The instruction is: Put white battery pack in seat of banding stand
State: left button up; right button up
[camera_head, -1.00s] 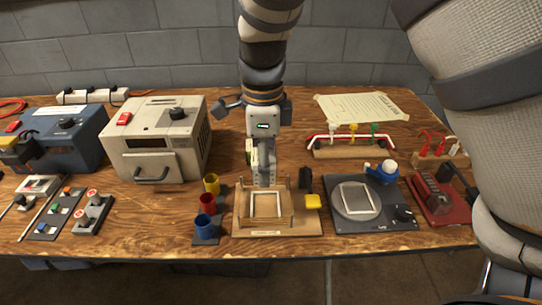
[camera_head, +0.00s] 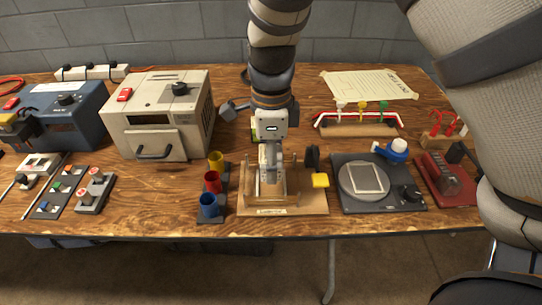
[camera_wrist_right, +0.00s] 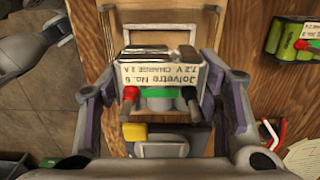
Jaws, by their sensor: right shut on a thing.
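The wooden banding stand (camera_head: 304,203) is on the table's front middle, with upright posts around its seat. My right gripper (camera_head: 271,172) points down over it, between the posts. In the right wrist view, its fingers (camera_wrist_right: 160,104) are shut on the white battery pack (camera_wrist_right: 160,76), which has a printed label, a red terminal, a dark terminal and a green strip. In the head view the gripper mostly hides the pack and covers the seat. I cannot tell whether the pack touches the seat. My left gripper is out of view.
Red, yellow and blue cups (camera_head: 209,205) stand close left of the stand. A green pack (camera_wrist_right: 292,40) lies behind. A beige charger (camera_head: 157,116) stands back left.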

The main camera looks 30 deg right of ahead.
aim_at(271, 186)
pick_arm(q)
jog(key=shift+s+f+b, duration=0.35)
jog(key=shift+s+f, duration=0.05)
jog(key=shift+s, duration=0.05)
pick_arm(e)
jog(key=shift+f, duration=2.3)
jog(key=shift+f, duration=0.3)
jog(key=o, duration=1.6)
jog(key=shift+r+p, duration=0.8)
jog(key=shift+r, duration=2.7)
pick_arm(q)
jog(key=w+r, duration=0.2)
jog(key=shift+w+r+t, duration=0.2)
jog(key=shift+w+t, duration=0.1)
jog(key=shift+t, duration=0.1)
